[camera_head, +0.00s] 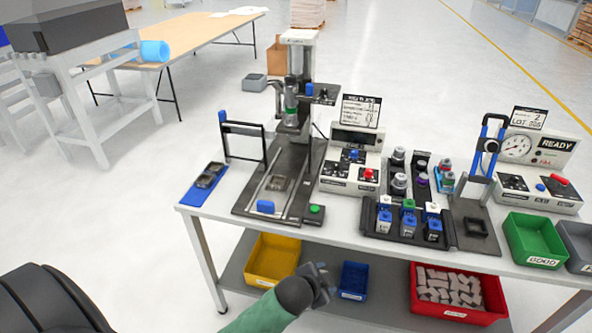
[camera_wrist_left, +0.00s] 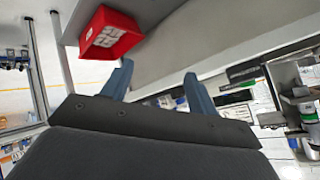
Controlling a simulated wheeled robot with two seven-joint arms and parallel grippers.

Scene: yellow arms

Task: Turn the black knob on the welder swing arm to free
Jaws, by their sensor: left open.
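The welder (camera_head: 299,60) is a tall grey column with a dark head, standing on a black base plate at the back left of the bench. Small dark parts (camera_head: 291,82) sit on its head; I cannot tell which of them is the black knob or how it is turned. Part of the welder shows sideways at the right edge of the left wrist view (camera_wrist_left: 306,112). My left gripper (camera_head: 325,282) is low at the bench's front edge, well below and in front of the welder. Its blue-grey fingers (camera_wrist_left: 163,88) are apart with nothing between them. My right gripper is not in view.
A black frame with a blue handle (camera_head: 245,128) stands left of the welder. A control box (camera_head: 351,172) is to its right, then fixtures and a gauge box (camera_head: 538,160). Yellow (camera_head: 272,258), blue (camera_head: 354,280) and red (camera_head: 458,312) bins are on the lower shelf.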

